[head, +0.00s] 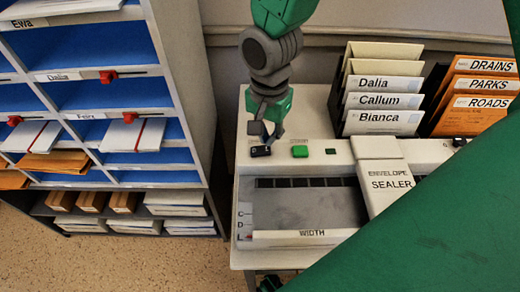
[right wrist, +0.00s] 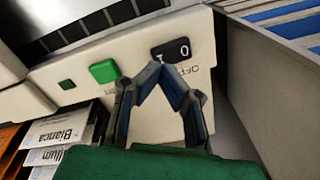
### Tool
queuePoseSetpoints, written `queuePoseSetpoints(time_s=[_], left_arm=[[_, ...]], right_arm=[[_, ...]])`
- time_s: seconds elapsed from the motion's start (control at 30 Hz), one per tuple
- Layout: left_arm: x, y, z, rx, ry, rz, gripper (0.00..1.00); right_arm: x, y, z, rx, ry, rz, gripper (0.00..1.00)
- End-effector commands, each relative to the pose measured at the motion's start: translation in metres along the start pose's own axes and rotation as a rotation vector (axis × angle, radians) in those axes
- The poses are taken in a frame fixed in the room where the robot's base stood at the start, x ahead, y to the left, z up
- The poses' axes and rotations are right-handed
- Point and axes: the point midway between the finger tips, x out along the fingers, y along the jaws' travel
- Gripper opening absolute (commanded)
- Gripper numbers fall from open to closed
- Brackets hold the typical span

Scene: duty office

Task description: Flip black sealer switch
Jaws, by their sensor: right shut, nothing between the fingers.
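The envelope sealer (head: 392,186) is a pale machine on a small table, with a width tray at its left. Its black rocker switch (head: 260,151) sits at the left end of the back panel. It also shows in the right wrist view (right wrist: 178,48), marked 0 at one end; a fingertip partly covers the other end. My right gripper (head: 264,136) points down at the switch, shut and empty. In the right wrist view its fingertips (right wrist: 157,69) meet at the switch's near edge; I cannot tell whether they touch it. My left gripper is not in view.
A green button (head: 300,151) and a small dark green square (head: 330,151) lie right of the switch. Labelled envelopes (head: 383,100) and orange folders (head: 478,95) stand behind the sealer. A blue pigeonhole shelf (head: 100,93) stands close at left. My green arm covers the lower right.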

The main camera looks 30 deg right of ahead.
Motion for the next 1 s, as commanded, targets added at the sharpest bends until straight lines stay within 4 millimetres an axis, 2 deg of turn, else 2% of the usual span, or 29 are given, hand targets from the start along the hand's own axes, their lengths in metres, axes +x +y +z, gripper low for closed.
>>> queuePoseSetpoints(time_s=[1.0], left_arm=[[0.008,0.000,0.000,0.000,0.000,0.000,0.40]], right_arm=[[0.016,0.000,0.000,0.000,0.000,0.001,0.00]])
